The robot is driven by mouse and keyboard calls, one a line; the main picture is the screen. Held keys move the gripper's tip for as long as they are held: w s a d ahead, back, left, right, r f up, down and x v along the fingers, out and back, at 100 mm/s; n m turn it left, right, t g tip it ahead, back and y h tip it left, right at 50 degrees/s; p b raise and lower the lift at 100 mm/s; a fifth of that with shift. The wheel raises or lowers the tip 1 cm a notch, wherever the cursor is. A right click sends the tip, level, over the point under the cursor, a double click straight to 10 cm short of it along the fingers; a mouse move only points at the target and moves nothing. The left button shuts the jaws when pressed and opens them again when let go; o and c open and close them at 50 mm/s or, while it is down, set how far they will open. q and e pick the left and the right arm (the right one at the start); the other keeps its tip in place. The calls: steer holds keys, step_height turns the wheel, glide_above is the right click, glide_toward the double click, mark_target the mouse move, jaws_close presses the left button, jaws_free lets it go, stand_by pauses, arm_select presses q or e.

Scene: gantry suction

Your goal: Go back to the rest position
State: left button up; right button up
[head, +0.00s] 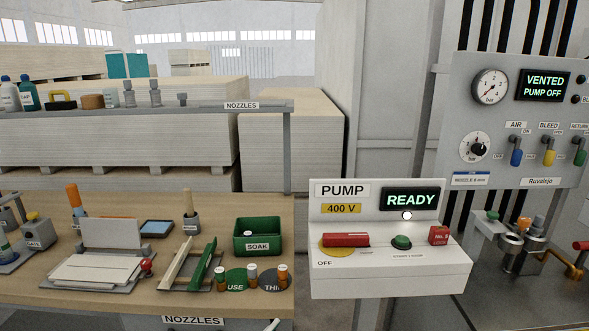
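Neither of my grippers shows in the head view, and no part of my arms can be made out. The pump box (390,262) stands in the middle right with a lit READY display (411,199). Its red handle (346,239) lies flat over a yellow disc by the OFF mark. A green button (401,242) and a red block (438,235) sit beside it. The grey panel (470,110) at the right has a display (543,86) reading VENTED, PUMP OFF.
The wooden bench (60,300) at the left carries a green SOAK bin (258,232), a white tray (90,272), a green rack (203,262) and small jars. A NOZZLES shelf (215,107) with bottles runs behind. Metal fittings (515,245) stand at the right.

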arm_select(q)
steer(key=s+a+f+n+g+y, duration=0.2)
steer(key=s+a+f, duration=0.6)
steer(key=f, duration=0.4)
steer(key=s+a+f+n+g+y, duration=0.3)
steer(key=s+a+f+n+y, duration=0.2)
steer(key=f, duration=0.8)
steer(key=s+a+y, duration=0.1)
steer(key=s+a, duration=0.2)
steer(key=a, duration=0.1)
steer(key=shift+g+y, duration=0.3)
